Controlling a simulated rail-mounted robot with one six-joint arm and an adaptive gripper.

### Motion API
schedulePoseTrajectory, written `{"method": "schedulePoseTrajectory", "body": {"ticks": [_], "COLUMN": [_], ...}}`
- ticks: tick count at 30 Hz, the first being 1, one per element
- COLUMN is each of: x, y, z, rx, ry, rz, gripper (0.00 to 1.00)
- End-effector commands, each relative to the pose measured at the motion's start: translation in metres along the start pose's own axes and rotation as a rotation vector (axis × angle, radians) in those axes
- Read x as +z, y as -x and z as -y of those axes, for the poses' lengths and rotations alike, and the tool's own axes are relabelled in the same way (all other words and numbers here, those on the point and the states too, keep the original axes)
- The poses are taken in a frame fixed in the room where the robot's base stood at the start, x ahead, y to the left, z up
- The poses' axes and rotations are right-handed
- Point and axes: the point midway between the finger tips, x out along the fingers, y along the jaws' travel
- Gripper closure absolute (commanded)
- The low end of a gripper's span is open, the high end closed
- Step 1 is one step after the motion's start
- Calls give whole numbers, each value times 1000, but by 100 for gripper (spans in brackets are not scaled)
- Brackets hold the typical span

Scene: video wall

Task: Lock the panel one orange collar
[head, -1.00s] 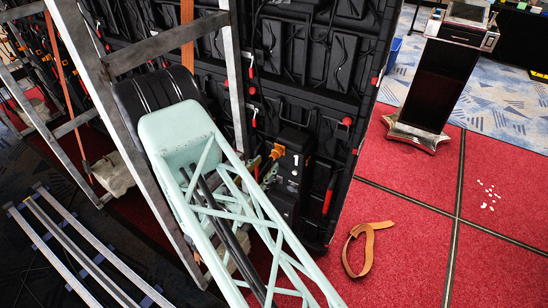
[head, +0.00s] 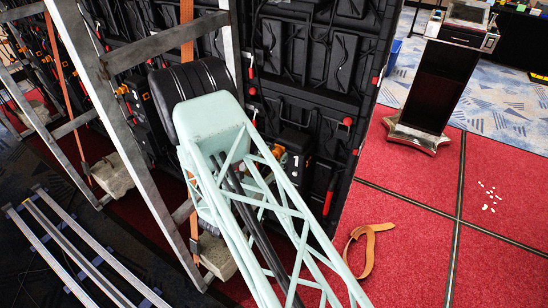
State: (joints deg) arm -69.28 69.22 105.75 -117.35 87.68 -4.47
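The black back of the video wall (head: 318,75) stands in the middle, behind a grey metal frame. The panel's black box with a white "1" label (head: 284,158) shows just right of my pale green arm. My gripper is not visible; the dark ribbed part and the pale green lattice of my arm hide the space in front of the panel.
The grey metal frame (head: 135,140) and an orange strap (head: 187,45) stand left of my arm. A brown strap (head: 369,245) lies on the red carpet (head: 405,210). A black kiosk (head: 440,85) stands at right. Metal rails (head: 75,250) lie at lower left. The right carpet is mostly clear.

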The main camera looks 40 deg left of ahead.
Motion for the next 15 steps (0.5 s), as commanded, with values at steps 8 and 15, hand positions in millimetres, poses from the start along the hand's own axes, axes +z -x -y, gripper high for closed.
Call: {"method": "schedulePoseTrajectory", "body": {"ticks": [8, 15], "x": [0, 0], "y": [0, 0], "z": [0, 0], "rx": [0, 0], "ry": [0, -3], "rz": [0, 0], "gripper": [83, 88]}}
